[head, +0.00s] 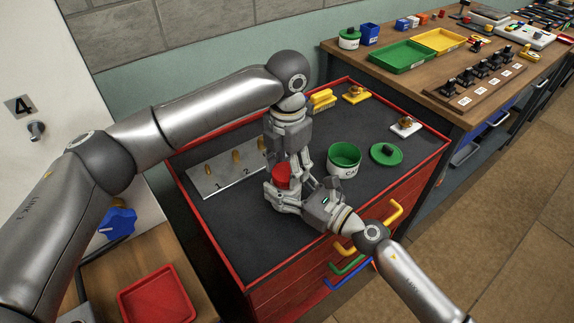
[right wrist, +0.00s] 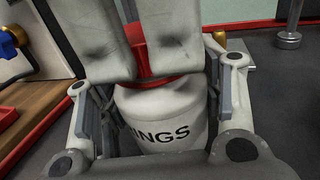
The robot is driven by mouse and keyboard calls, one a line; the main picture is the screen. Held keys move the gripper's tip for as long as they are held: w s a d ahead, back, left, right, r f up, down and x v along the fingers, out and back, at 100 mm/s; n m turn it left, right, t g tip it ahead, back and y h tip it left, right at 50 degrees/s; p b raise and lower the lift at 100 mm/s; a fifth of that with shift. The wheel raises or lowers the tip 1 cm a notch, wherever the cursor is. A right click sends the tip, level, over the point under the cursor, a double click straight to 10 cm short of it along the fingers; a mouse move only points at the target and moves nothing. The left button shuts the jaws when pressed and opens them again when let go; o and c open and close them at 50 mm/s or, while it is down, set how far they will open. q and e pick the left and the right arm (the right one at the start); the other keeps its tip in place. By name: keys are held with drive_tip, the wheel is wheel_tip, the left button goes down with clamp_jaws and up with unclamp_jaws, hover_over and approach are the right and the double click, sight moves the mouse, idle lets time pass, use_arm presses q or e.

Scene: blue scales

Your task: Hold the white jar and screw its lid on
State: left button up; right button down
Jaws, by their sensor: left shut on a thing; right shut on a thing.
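The white jar (right wrist: 165,112), with dark letters ending in "INGS", stands upright between the fingers of my right gripper (right wrist: 160,115) in the right wrist view. In the head view the right gripper (head: 283,198) hides most of it. The red lid (head: 281,176) is at the jar's top; its red edge also shows in the right wrist view (right wrist: 158,80). My left gripper (head: 285,168) comes down from above and is shut on the lid. Its fingers cover much of the lid in the right wrist view. I cannot tell how far the lid is threaded.
An open white-and-green jar (head: 344,168) and a green lid (head: 386,154) stand to the right on the dark cabinet top. A plate with brass pegs (head: 228,172) lies to the left. A yellow brush (head: 321,100) and small knobbed pieces are behind. A raised red rim edges the top.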

use_arm(q)
drive_tip(key=o, duration=0.8)
drive_tip(key=shift+c, duration=0.2)
drive_tip(key=shift+r, duration=2.3)
drive_tip(key=shift+c, duration=0.3)
